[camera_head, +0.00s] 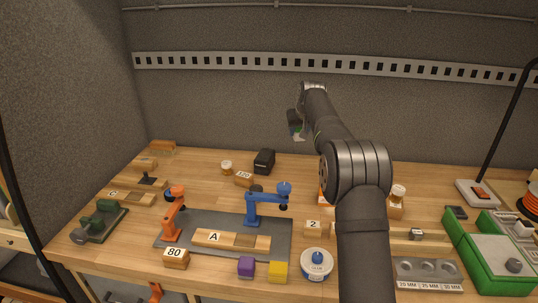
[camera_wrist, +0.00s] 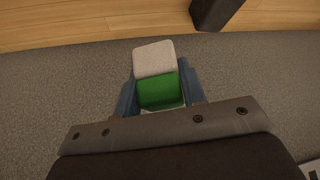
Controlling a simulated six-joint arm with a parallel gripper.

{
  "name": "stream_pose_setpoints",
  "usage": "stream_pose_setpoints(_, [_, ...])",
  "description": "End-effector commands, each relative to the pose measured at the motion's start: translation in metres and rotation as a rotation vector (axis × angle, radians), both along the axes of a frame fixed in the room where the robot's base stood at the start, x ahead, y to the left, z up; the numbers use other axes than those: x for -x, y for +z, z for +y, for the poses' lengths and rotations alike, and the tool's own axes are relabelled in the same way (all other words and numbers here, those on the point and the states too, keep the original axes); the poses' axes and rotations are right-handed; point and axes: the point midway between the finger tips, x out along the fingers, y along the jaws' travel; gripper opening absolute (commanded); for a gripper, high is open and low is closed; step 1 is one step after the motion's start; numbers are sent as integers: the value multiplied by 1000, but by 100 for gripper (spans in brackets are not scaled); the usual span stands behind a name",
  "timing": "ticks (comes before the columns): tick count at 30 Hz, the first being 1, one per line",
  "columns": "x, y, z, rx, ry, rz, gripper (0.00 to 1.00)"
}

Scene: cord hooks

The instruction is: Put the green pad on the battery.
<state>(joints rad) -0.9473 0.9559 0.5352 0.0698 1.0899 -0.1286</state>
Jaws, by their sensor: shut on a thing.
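My gripper (camera_head: 295,130) is raised above the back of the bench, near the grey wall. It is shut on the green pad (camera_head: 297,130), of which only a small part shows in the head view. In the wrist view the pad (camera_wrist: 158,92) sits between the blue-grey fingers (camera_wrist: 160,95), with a light grey face beside its green face. A black block (camera_head: 264,161), which looks like the battery, stands on the wood below and left of my gripper. A dark block, apparently the same one, shows at the top of the wrist view (camera_wrist: 212,12), apart from the pad.
A small jar (camera_head: 227,167) and a wooden block marked 120 (camera_head: 244,179) stand near the black block. Blue (camera_head: 255,205) and orange (camera_head: 174,215) clamps stand on the grey mat (camera_head: 205,222). A green case (camera_head: 490,262) is at right.

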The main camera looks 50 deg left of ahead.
Motion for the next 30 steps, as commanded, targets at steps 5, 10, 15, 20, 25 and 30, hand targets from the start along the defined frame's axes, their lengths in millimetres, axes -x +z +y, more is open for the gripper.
stream_pose_setpoints(5, [25,18,-4,-5,86,-1,15])
stream_pose_setpoints(10, [40,10,10,-5,112,-1,15])
stream_pose_setpoints(15, [60,-14,43,-4,113,-3,15])
stream_pose_setpoints(20, [78,-35,72,-5,110,-3,15])
stream_pose_setpoints(25, [89,-47,91,-7,108,-2,15])
stream_pose_setpoints(30, [91,-54,95,-5,108,-3,15])
